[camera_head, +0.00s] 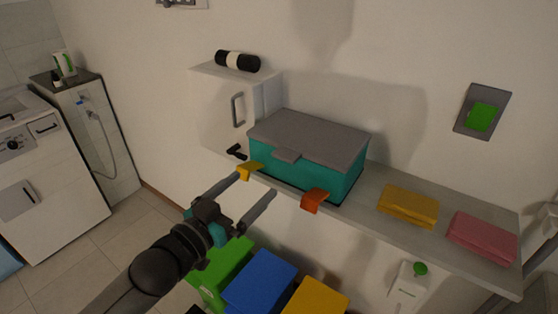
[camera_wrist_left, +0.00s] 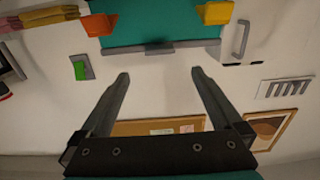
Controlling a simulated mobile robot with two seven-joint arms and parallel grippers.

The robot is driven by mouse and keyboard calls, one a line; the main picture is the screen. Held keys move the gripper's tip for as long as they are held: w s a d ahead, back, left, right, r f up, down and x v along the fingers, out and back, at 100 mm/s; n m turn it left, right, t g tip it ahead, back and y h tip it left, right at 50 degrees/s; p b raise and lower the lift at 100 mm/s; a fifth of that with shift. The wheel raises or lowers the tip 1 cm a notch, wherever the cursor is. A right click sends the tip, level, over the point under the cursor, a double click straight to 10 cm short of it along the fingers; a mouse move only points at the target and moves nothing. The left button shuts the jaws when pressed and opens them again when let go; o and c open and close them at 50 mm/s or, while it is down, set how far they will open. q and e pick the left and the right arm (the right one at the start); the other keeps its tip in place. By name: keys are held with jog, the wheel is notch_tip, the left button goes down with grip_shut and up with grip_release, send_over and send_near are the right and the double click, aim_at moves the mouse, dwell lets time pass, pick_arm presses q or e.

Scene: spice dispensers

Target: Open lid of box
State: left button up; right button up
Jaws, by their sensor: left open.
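A teal box (camera_head: 320,184) with a flat grey lid (camera_head: 315,135) stands on the wall shelf. The lid is down on the box, and a small grey tab (camera_head: 286,155) sticks out at its front edge. In the left wrist view the teal box (camera_wrist_left: 165,20) is at the top, with the lid tab (camera_wrist_left: 158,48) on the lid's edge. My left gripper (camera_head: 255,185) is open and empty, in front of and below the tab, apart from the box. In the left wrist view its spread fingers (camera_wrist_left: 160,73) straddle the line to the tab. My right gripper is not in view.
A yellow piece (camera_head: 250,170) and an orange piece (camera_head: 314,200) sit at the shelf's front edge (camera_head: 375,228). Folded yellow cloth (camera_head: 408,205) and pink cloth (camera_head: 482,236) lie to the right. A white cabinet (camera_head: 213,105) adjoins on the left. Coloured bins (camera_head: 260,282) stand below.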

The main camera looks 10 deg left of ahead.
aim_at(282, 159)
pick_arm(q)
jog(key=x, duration=1.1)
grip_shut()
dwell(0.8)
